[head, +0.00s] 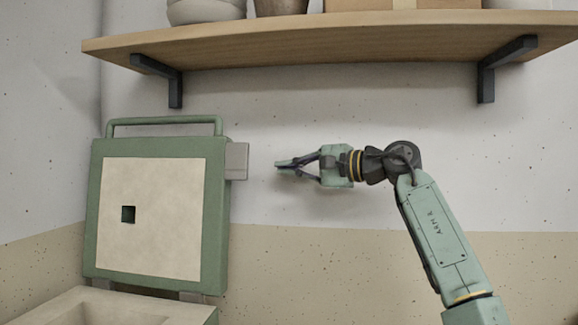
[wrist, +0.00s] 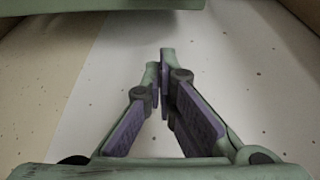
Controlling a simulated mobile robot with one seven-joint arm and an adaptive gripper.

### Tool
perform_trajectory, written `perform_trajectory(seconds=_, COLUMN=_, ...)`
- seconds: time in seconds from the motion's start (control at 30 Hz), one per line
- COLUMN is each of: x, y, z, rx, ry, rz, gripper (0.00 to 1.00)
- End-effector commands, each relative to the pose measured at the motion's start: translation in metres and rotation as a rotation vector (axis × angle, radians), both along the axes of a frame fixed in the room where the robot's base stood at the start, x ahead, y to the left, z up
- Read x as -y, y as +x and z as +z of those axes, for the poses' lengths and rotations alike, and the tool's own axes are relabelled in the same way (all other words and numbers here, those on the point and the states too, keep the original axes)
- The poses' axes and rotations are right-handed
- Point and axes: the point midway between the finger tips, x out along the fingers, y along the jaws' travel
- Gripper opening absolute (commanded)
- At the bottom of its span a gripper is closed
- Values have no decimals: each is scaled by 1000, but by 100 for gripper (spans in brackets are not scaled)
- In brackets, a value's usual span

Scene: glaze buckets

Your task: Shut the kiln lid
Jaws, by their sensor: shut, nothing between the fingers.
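The kiln lid (head: 150,212) is a green square frame with a cream inner panel and a small dark square hole. It stands raised, close to upright, at the left in the head view, with a green bar handle (head: 165,121) along its top edge. The kiln body (head: 130,308) shows below it, cut off by the bottom of the picture. My gripper (head: 280,164) is shut and empty, to the right of the lid and apart from it, pointing left. The wrist view shows its fingertips (wrist: 164,65) together. A green edge at the top of that view may be the lid.
A wooden shelf (head: 330,36) on dark brackets (head: 490,80) runs above the lid and my arm, with pots (head: 205,10) on it. A grey block (head: 237,160) sticks out from the lid's right side. The wall is behind; the space right of the kiln is open.

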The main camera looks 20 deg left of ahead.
Motion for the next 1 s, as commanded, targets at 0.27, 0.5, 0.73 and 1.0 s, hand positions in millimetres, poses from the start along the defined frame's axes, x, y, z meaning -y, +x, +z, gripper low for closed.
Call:
perform_trajectory(seconds=0.27, x=-63, y=4, z=0, rx=-3, ry=1, rz=4, gripper=0)
perform_trajectory(seconds=0.5, x=-64, y=-18, z=0, rx=0, ry=1, rz=0, gripper=0)
perform_trajectory(seconds=0.73, x=-61, y=-32, z=2, rx=-2, ry=1, rz=2, gripper=0)
perform_trajectory(seconds=1.0, x=-61, y=-33, z=3, rx=-4, ry=3, rz=1, gripper=0)
